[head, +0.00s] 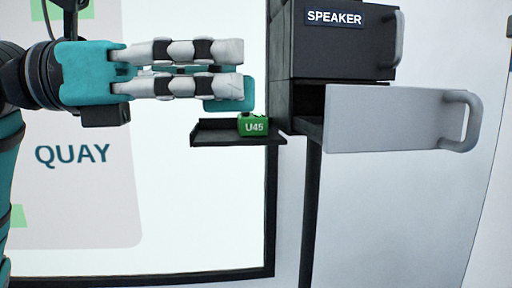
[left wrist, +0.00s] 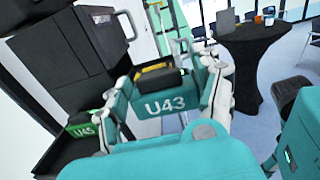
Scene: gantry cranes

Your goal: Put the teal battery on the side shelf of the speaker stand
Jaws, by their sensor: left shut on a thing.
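The teal battery, marked U43 (left wrist: 165,106), is held between the fingers of my left gripper (left wrist: 180,85). In the head view part of the teal battery (head: 230,106) shows below the fingertips of my left gripper (head: 238,68), and the fingers hide the rest. The speaker stand (head: 345,50) has a dark box labelled SPEAKER and a thin black side shelf (head: 215,136) on its left. The held battery is above the shelf and apart from it. A green battery marked U45 (head: 253,125) sits on the shelf's right part, next to the stand. My right gripper is not seen.
A grey drawer front with a handle (head: 395,118) stands pulled out under the SPEAKER box, to the right. The left part of the side shelf is bare. A QUAY sign (head: 72,153) is on the wall behind. A dark-draped table (left wrist: 258,50) stands far off.

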